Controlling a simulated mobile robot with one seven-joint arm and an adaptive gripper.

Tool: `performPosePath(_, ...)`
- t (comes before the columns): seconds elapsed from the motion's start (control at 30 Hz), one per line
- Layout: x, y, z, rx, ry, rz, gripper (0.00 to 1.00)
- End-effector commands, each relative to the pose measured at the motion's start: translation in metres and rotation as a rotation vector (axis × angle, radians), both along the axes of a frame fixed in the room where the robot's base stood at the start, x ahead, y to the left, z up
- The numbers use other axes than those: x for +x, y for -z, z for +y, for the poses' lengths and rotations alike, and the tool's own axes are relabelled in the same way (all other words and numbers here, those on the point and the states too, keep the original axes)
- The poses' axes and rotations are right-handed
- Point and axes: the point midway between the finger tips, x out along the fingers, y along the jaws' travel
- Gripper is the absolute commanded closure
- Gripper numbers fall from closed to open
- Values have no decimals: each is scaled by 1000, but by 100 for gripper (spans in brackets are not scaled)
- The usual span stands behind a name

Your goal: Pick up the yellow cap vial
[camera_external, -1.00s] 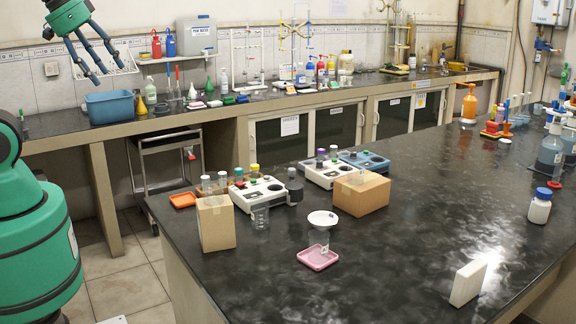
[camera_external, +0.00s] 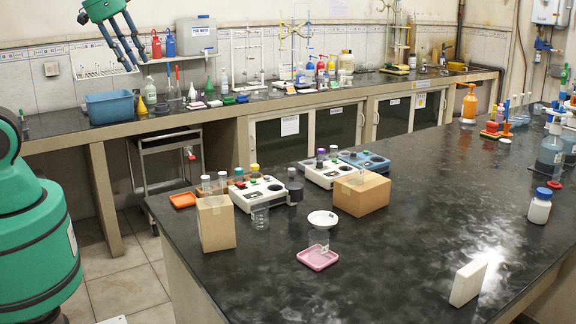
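The yellow cap vial (camera_external: 254,170) stands upright at the back of the left white device (camera_external: 270,190) on the dark bench. It is the rightmost in a row of vials; its lower part is partly hidden. A teal-and-orange capped vial (camera_external: 239,175) is just left of it, and two pale-capped vials (camera_external: 206,183) stand further left. My gripper (camera_external: 137,60) is at the upper left, in the air, far from the vial in the picture. Its dark fingers point downward and are spread apart with nothing between them.
Two cardboard boxes, one at left (camera_external: 215,224) and one at right (camera_external: 361,193), stand in front of the devices. A second white device (camera_external: 320,174) holds purple-capped vials. A pink tray (camera_external: 317,259) lies in front. The bench's right middle is clear.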

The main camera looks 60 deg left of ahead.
Motion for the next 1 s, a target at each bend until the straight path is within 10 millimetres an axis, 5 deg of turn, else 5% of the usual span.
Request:
performPosePath(0.47,124,17,3,40,105,121,68)
performPosePath(1.0,256,95,9,67,229,251,68)
